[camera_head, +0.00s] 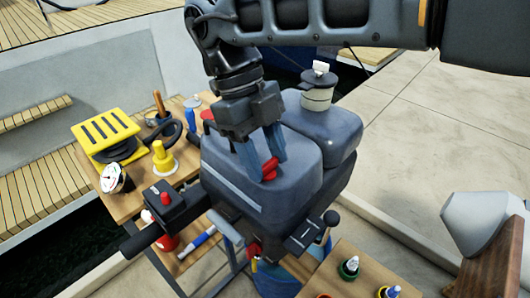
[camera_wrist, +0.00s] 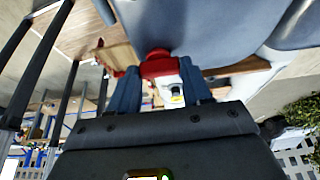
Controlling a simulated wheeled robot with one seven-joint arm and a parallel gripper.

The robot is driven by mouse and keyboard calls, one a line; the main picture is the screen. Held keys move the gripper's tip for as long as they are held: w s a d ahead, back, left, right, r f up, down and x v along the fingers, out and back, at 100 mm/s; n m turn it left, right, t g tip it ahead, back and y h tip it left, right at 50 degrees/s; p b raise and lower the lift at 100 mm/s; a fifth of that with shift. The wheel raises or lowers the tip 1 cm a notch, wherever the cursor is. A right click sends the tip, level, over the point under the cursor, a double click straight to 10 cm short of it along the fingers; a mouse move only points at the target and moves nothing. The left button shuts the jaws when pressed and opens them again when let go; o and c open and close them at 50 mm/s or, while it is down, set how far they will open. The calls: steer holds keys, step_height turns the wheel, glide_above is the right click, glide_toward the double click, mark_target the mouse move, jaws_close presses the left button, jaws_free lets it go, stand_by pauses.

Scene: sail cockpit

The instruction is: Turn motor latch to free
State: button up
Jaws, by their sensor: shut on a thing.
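The outboard motor (camera_head: 238,185) has a grey-blue cowling and stands in the middle of the head view. The red motor latch (camera_head: 270,169) is on the cowling's near upper face. My gripper (camera_head: 266,162) reaches down from above with its blue fingers on either side of the latch, shut on it. The wrist view shows the red latch (camera_wrist: 158,66) between the fingers of my gripper (camera_wrist: 160,80), close against the grey cowling (camera_wrist: 205,25). A white part with a yellow tip shows beside the latch there. The latch's exact turn angle is hard to tell.
A wooden table (camera_head: 95,165) at left holds a yellow slotted box (camera_head: 105,135), a yellow stepped piece (camera_head: 163,158) and a white gauge (camera_head: 115,178). A black tiller handle (camera_head: 150,235) sticks out left of the motor. A wooden board (camera_head: 345,262) with small bottles is front right.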

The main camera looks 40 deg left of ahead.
stand_by(0.4)
steer(key=o, duration=1.1)
steer(key=shift+c, duration=0.2)
steer(key=shift+r, duration=0.1)
steer(key=b+v, duration=0.1)
steer(key=v, duration=0.6)
steer(key=shift+r, duration=0.3)
steer(key=shift+a, duration=0.15)
